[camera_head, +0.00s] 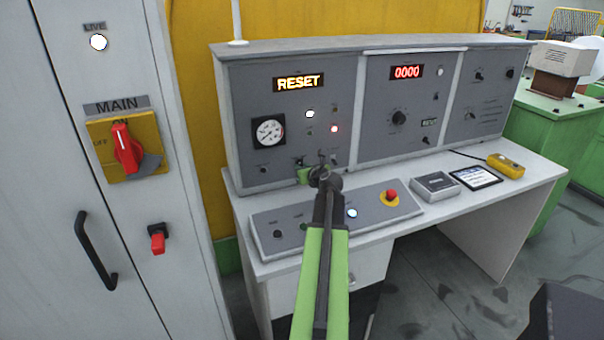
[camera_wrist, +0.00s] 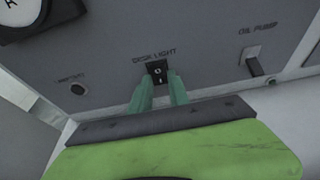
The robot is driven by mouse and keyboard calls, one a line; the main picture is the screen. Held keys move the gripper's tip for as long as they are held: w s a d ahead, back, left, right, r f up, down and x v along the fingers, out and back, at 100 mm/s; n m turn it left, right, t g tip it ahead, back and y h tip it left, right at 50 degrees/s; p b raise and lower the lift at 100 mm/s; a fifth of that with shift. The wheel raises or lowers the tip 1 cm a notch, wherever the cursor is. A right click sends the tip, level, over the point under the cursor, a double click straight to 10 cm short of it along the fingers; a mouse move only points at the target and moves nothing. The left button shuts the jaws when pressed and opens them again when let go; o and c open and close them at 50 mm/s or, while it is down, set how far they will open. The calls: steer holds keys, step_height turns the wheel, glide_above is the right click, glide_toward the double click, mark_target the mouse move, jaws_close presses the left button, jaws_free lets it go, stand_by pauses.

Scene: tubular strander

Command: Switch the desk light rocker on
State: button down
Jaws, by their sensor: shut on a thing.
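The desk light rocker (camera_wrist: 157,71) is a small black switch with pale marks, under the DESK LIGHT label (camera_wrist: 154,54) on the grey panel. Which side of it is pressed in is too small to tell. My gripper (camera_wrist: 158,88) reaches the panel with its two teal fingers at the rocker's left and right sides, shut on it. In the head view my gripper (camera_head: 304,175) is at the lower edge of the left console panel, below the gauge, and partly hidden by my arm.
The OIL PUMP lever switch (camera_wrist: 254,67) is right of the rocker, and a round black knob (camera_wrist: 78,88) is left. A sloped control box (camera_head: 268,240) with a red emergency button (camera_head: 391,196) lies below my arm. The RESET display (camera_head: 298,83) is lit.

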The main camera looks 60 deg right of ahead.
steer(key=f+t+h+b, duration=0.1)
steer(key=b, duration=0.2)
steer(key=shift+a+f, duration=0.1)
steer(key=shift+f, duration=0.2)
steer(key=shift+r+t+b, duration=0.2)
steer(key=shift+t+b, duration=0.3)
steer(key=shift+b, duration=0.15)
steer(key=shift+r, duration=0.2)
steer(key=c, duration=1.3)
jaws_free()
steer(key=shift+o, duration=0.3)
steer(key=shift+r, duration=0.15)
